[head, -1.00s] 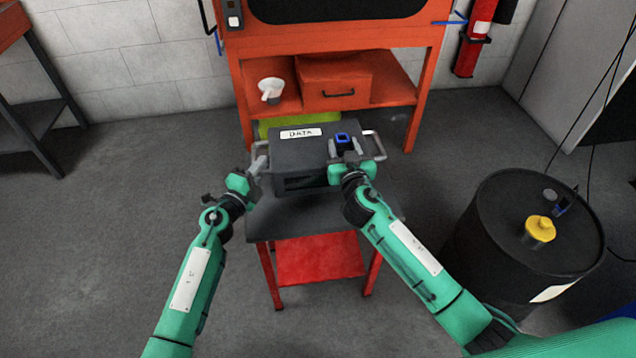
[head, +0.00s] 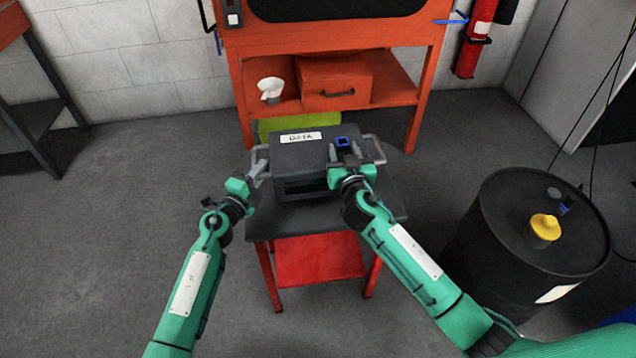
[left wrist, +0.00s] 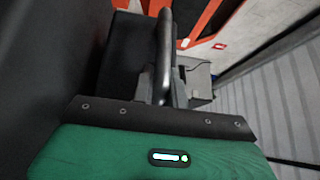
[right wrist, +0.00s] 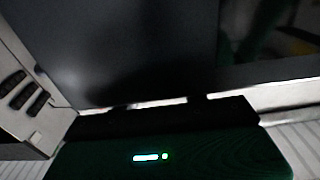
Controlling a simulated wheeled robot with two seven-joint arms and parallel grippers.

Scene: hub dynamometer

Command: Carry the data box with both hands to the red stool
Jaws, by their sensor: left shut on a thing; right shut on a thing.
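The data box (head: 299,156) is a dark grey case with a white DATA label and a handle at each side. In the head view it is over the dark top of the red stool (head: 320,260); I cannot tell whether it touches. My left gripper (head: 259,168) is shut on the box's left handle, whose bar (left wrist: 165,50) rises from the jaws in the left wrist view. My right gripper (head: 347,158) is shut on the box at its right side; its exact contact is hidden. The right wrist view shows a dark surface close up.
An orange bench (head: 428,80) stands behind the stool, with a white cup (head: 270,88) and an orange case (head: 335,85) on its shelf. A black drum (head: 520,235) stands at the right. A dark-framed table (head: 35,110) stands far left. Floor left of the stool is clear.

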